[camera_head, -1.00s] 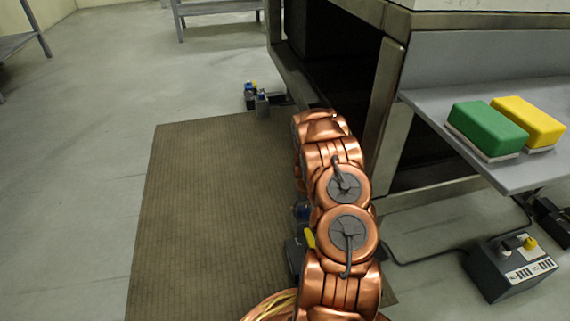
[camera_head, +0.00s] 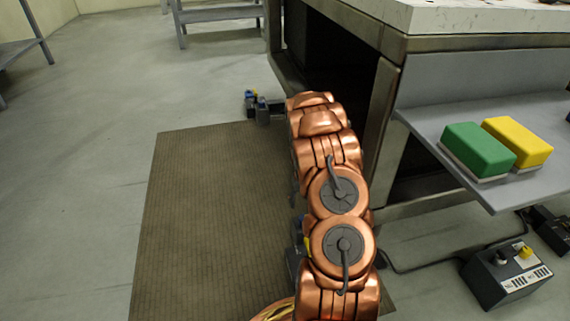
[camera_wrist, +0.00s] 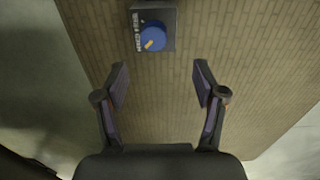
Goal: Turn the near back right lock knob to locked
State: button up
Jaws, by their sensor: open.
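In the wrist view a blue round knob (camera_wrist: 153,39) with a yellow-orange pointer sits on a dark box (camera_wrist: 168,14) with white lettering, near the top middle. The pointer slants from lower left to upper right; the lettering is too small to read. My gripper (camera_wrist: 161,72) is open and empty, its two fingers apart below the knob in the picture and not touching it. I cannot tell from these views whether this knob is the near back right one.
A brown ribbed mat (camera_head: 195,215) lies on the floor. A metal-framed bench (camera_head: 385,95) and a shelf (camera_head: 500,192) with green (camera_head: 478,148) and yellow blocks (camera_head: 518,142) stand right. A box with knobs (camera_head: 505,275) stands below.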

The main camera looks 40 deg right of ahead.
jog(key=a+r+p, duration=0.4)
jog(key=r, duration=0.6)
jog(key=a+r+p, duration=0.5)
jog(key=r, duration=0.6)
jog(key=shift+s+n, duration=0.2)
jog(key=shift+n, duration=0.2)
jog(key=shift+r, duration=0.1)
jog(key=s+a+r+n+p, duration=0.1)
jog(key=s+a+r+p, duration=0.2)
jog(key=a+r+p, duration=0.5)
jog(key=s+a+r+g+p, duration=0.1)
jog(key=s+a+r+p, duration=0.25)
jog(key=r, duration=0.95)
jog(key=s+a+r+n+p, duration=0.1)
jog(key=s+a+r+p, duration=0.2)
jog(key=a+r+p, duration=0.55)
jog(key=s+a+r+n+p, duration=0.1)
jog(key=s+a+r+p, duration=0.2)
jog(key=s+r, duration=0.3)
jog(key=s+a+r+n+p, duration=0.1)
jog(key=s+a+r+p, duration=0.2)
jog(key=s+r+p, duration=0.2)
jog(key=s+a+r+p, duration=0.3)
jog(key=s+r, duration=0.4)
jog(key=r, duration=0.4)
jog(key=shift+a+n+g+p, duration=0.3)
jog(key=shift+n+p, duration=0.1)
jog(key=shift+p, duration=0.4)
